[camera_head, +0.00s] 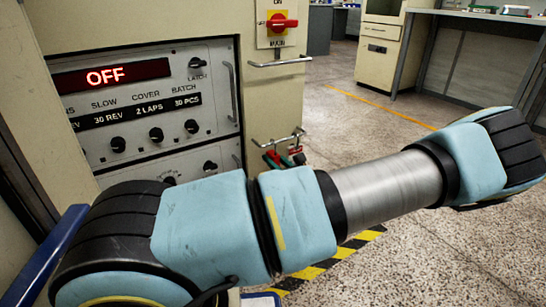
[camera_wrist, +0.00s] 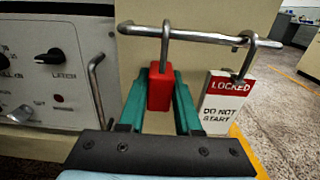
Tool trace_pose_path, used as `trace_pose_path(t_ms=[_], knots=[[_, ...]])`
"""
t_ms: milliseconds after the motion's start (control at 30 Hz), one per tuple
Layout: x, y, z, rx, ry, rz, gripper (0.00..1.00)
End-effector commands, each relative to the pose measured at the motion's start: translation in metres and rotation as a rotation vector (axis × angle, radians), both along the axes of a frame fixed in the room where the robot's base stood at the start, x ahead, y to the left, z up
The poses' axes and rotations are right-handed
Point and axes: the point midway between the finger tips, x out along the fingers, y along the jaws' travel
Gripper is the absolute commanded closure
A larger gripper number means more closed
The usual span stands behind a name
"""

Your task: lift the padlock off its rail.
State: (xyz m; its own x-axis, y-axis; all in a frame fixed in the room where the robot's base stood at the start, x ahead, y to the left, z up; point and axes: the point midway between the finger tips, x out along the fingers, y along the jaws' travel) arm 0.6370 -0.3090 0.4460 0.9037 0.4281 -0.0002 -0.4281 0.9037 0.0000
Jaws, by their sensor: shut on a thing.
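The red padlock (camera_wrist: 159,92) hangs by its metal shackle (camera_wrist: 166,45) from the metal rail (camera_wrist: 200,36) in the wrist view. My gripper (camera_wrist: 160,84) has its two teal fingers on either side of the padlock's body, shut on it. The shackle still loops over the rail. In the head view the rail (camera_head: 278,138) shows on the cabinet's side, with the padlock (camera_head: 271,160) small below it. My arm hides most of the gripper there.
A "LOCKED / DO NOT START" tag (camera_wrist: 226,98) hangs by a hook on the same rail, right of the padlock. The control panel (camera_head: 150,110) reads OFF. A red rotary switch (camera_head: 280,22) sits above. Floor to the right is open.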

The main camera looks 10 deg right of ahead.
Motion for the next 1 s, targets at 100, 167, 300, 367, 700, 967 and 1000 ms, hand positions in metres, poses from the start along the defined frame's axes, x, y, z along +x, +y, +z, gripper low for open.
trace_pose_path(t_ms=[100, 167, 300, 367, 700, 967, 1000], knots=[[0.0, 0.0, 0.001, 0.0, -0.001, 0.0, 1.0], [0.0, 0.0, 0.002, 0.0, -0.001, 0.0, 1.0], [0.0, 0.0, 0.007, 0.0, -0.001, 0.0, 1.0], [0.0, 0.0, 0.009, 0.0, -0.001, 0.0, 1.0], [0.0, 0.0, 0.02, 0.0, -0.001, 0.0, 1.0], [0.0, 0.0, 0.023, 0.0, -0.001, 0.0, 1.0], [0.0, 0.0, 0.023, 0.0, -0.001, 0.0, 1.0]])
